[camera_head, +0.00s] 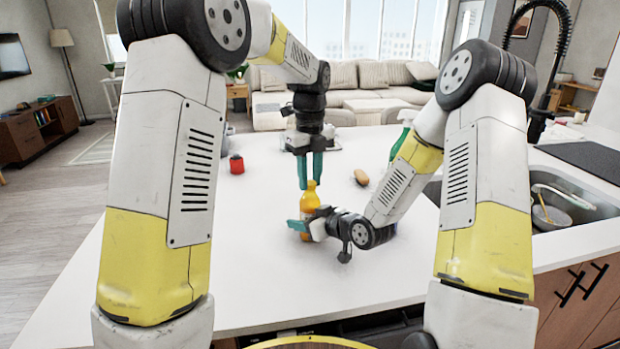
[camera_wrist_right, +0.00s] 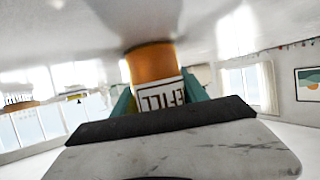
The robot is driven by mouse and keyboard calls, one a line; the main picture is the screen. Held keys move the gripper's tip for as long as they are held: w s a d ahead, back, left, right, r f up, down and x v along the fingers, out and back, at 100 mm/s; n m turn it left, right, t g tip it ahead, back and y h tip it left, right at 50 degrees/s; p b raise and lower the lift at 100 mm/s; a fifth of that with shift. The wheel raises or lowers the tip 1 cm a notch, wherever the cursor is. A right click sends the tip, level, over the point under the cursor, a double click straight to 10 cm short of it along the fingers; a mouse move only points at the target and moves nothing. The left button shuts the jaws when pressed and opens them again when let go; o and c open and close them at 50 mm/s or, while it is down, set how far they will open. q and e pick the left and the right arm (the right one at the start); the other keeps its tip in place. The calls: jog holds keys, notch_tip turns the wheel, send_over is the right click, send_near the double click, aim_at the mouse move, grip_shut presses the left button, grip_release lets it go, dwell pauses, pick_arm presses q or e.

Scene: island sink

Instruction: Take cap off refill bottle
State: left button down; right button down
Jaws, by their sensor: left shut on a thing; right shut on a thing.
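The orange refill bottle (camera_head: 310,195) stands upright on the white island counter. My left gripper (camera_head: 311,183) points straight down from above and is shut on the bottle's cap, which is mostly hidden between its teal fingers. My right gripper (camera_head: 298,226) reaches in from the right, low down, and is shut on the bottle's body. In the right wrist view, which is upside down, the bottle (camera_wrist_right: 152,64) sits between the teal fingers, its white label with dark letters partly showing and its orange base at the counter.
A small red object (camera_head: 237,164) lies to the left on the counter (camera_head: 260,270). A brown oval object (camera_head: 361,177) lies to the right, near a green spray bottle (camera_head: 402,134). A sink (camera_head: 590,205) with a bowl is at the right. The front counter is clear.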

pick_arm(q)
jog(key=n, duration=1.3)
jog(key=shift+n, duration=0.3)
jog(key=n, duration=0.6)
jog(key=shift+r+n, duration=0.1)
jog(key=shift+n, duration=0.2)
jog(key=n, duration=0.6)
jog(key=shift+n, duration=0.4)
jog(key=n, duration=0.6)
jog(key=shift+n, duration=0.4)
jog(key=n, duration=1.5)
jog(key=shift+n, duration=0.4)
